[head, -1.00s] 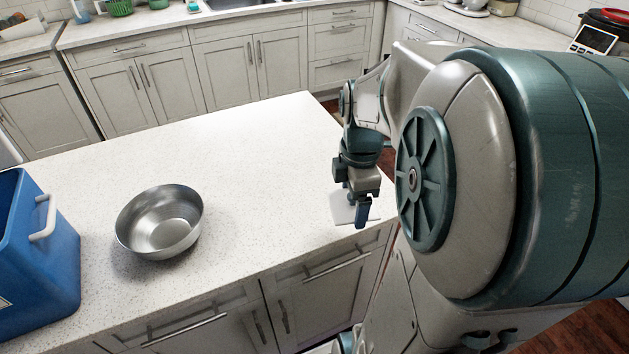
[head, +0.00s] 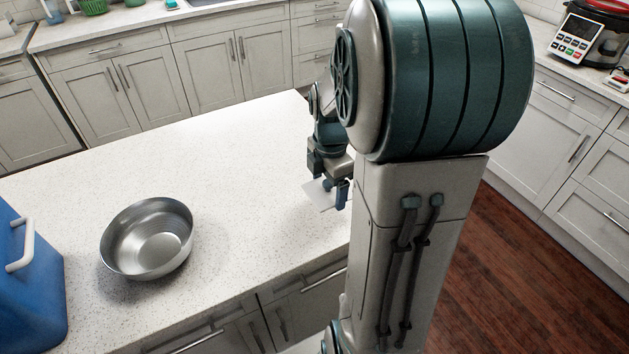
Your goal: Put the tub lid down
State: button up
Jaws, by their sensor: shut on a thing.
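The tub lid (head: 317,195) is a thin, pale, flat piece at the right end of the white speckled island counter (head: 230,150). My gripper (head: 336,192) is shut on it and points down. Part of the lid is hidden behind the fingers. I cannot tell whether the lid touches the counter or hangs just above it. No tub is recognisable in view.
A steel bowl (head: 148,238) stands on the counter's left half, beside a blue cooler box (head: 30,285) with a white handle. The counter between bowl and gripper is clear. A cooker (head: 585,38) stands on the right-hand worktop.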

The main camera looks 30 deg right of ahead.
aim_at(324, 194)
jog(key=shift+w+f, duration=0.65)
jog(key=shift+w, duration=0.35)
jog(key=shift+f, duration=1.95)
